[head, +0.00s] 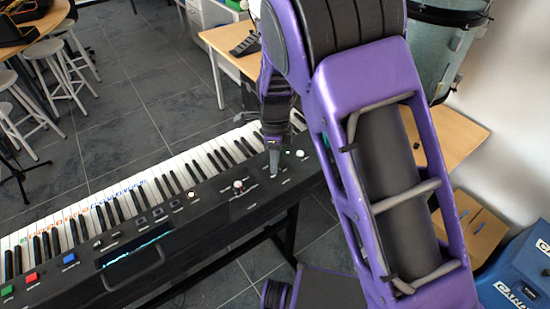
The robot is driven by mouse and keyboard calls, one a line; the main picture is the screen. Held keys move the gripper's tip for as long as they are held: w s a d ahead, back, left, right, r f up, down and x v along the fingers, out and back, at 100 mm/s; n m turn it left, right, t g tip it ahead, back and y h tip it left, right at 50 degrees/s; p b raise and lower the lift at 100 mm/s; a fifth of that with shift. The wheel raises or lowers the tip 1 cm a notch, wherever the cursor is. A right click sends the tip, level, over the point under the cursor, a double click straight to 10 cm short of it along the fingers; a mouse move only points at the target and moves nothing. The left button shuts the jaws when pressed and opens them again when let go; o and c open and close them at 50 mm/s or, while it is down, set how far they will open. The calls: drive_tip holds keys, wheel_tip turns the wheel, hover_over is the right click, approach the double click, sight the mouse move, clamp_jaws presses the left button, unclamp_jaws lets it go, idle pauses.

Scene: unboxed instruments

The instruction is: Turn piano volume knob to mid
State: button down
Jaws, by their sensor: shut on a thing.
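The black piano keyboard (215,207) stands on a dark stand and runs from the lower left to the centre. My gripper (273,174) points down onto the right part of its control panel and is shut on a small control there. That control is mostly hidden by the fingers, and its turn angle and label cannot be read. A white knob (299,153) sits just right of my gripper, and another white knob (238,185) sits to its left.
My purple arm fills the right and hides much behind it. Wooden tables (225,42), a drum (441,45), blue cases (520,275) and white stools (62,66) stand around. Grey tiled floor is free behind the piano.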

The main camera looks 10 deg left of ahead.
idle(0.4)
drive_tip(key=c, duration=0.7)
unclamp_jaws()
drive_tip(key=shift+o, duration=0.2)
drive_tip(key=shift+r, duration=0.1)
wheel_tip(320, 180, up, 17)
drive_tip(key=p, duration=0.1)
drive_tip(key=shift+d+r, duration=0.1)
